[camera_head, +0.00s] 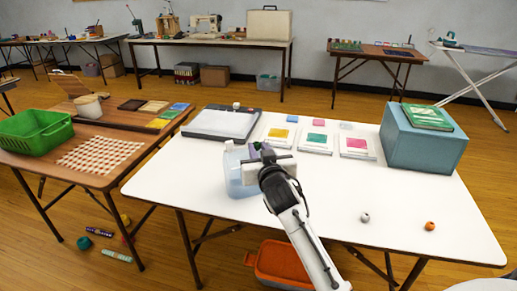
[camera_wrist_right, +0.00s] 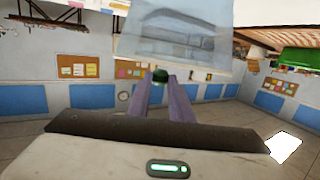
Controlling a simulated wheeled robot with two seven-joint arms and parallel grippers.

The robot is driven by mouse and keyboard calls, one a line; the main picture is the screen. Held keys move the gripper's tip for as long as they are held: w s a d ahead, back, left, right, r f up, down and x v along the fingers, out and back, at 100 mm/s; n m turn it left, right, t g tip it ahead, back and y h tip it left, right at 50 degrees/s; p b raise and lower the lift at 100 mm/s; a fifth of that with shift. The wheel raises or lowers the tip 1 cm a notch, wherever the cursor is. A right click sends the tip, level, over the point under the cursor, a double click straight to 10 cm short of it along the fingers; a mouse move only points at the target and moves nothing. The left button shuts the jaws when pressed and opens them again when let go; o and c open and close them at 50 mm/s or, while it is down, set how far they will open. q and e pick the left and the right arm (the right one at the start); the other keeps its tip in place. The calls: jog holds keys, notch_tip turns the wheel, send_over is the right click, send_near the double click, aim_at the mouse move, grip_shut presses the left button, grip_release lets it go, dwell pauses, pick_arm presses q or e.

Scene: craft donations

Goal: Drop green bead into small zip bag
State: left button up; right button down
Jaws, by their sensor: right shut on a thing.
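My right gripper (camera_head: 259,148) is over the white table, beside and partly in front of a translucent bluish bag-like container (camera_head: 238,172). In the right wrist view its purple fingers (camera_wrist_right: 160,80) are shut on a green bead (camera_wrist_right: 160,73), which sits between the tips. The translucent container (camera_wrist_right: 175,35) shows just beyond the bead in that view. I cannot tell whether the bead is over its opening or beside it. The container's near right side is hidden by my right gripper.
The white table (camera_head: 330,205) also holds a grey bead (camera_head: 365,217), an orange bead (camera_head: 430,226), a blue box (camera_head: 425,140), a flat grey device (camera_head: 222,123), and white packets with yellow, green (camera_head: 317,138) and pink squares. An orange bin (camera_head: 275,263) is below.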

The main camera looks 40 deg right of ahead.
jog(key=shift+f, duration=0.15)
jog(key=c, duration=1.5)
grip_release()
jog(key=v, duration=1)
jog(key=s+a+f+n+g+y, duration=0.1)
jog(key=s+a+f+n+y, duration=0.25)
jog(key=f, duration=0.55)
jog(key=s+a+f+n+g+y, duration=0.1)
jog(key=s+a+f+y, duration=0.1)
jog(key=s+a+f, duration=0.5)
jog(key=s+a+f+g+y, duration=0.1)
jog(key=s+a+f, duration=0.1)
jog(key=s+f, duration=0.2)
jog(key=s+a+f+n+g+y, duration=0.1)
jog(key=s+a+f+g, duration=0.1)
jog(key=s+f, duration=0.3)
jog(key=s+a+f+n+g+y, duration=0.1)
jog(key=s+a+f, duration=0.3)
jog(key=f, duration=0.3)
jog(key=shift+s+a+f, duration=0.15)
jog(key=shift+s+f, duration=0.25)
jog(key=shift+s, duration=0.15)
